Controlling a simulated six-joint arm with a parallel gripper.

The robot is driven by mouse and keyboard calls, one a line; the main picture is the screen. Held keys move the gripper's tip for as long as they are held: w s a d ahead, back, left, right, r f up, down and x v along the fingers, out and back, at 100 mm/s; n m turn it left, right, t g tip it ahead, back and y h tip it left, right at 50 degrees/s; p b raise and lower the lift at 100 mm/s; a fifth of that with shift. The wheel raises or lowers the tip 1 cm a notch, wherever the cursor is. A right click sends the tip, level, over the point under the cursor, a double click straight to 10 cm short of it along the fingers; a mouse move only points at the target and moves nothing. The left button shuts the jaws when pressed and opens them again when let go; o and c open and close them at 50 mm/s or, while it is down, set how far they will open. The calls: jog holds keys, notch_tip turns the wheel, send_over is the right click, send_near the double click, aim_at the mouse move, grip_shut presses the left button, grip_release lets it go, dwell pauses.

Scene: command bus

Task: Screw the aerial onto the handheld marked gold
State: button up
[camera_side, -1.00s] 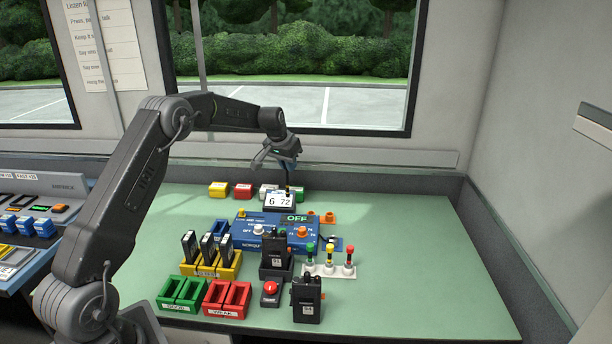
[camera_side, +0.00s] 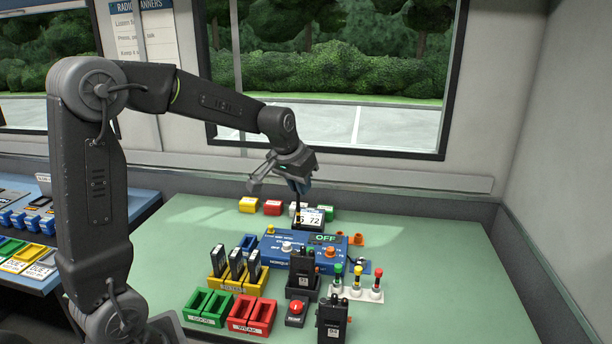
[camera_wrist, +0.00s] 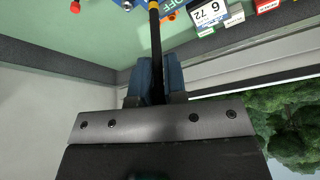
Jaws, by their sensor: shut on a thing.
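My gripper (camera_side: 298,187) is shut on a thin black aerial (camera_side: 297,207), which hangs below the jaws in front of the number display at the back of the bench. In the wrist view the blue fingers (camera_wrist: 154,78) hold the aerial (camera_wrist: 155,40), which has a yellow-gold band near its far end. One black handheld (camera_side: 302,265) stands upright in a dark holder at mid-bench. Another black handheld (camera_side: 332,318) stands at the front. Both are forward of my gripper and apart from the aerial. Their markings are too small to read.
A blue unit (camera_side: 290,250) with an OFF display fills the middle. A white rack (camera_side: 352,293) holds green, yellow and red-topped pieces. Yellow, green and red trays (camera_side: 262,316) stand at left, beside a red button (camera_side: 295,309). The bench's right side (camera_side: 440,270) is clear.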

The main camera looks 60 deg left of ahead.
jog(key=shift+s+d+f, duration=0.6)
jog(key=shift+s+f, duration=0.1)
jog(key=shift+f, duration=0.25)
jog(key=shift+s+d+f, duration=0.55)
jog(key=shift+s+f, duration=0.1)
jog(key=shift+f, duration=0.25)
jog(key=shift+f, duration=0.55)
dwell(1.8)
jog(key=o, duration=1.1)
jog(key=n+g, duration=0.2)
jog(key=n, duration=0.6)
jog(key=n+g+y, duration=0.1)
jog(key=n+g, duration=0.2)
jog(key=n, duration=0.5)
jog(key=n+g, duration=0.2)
jog(key=n, duration=0.6)
jog(key=shift+g+y, duration=0.3)
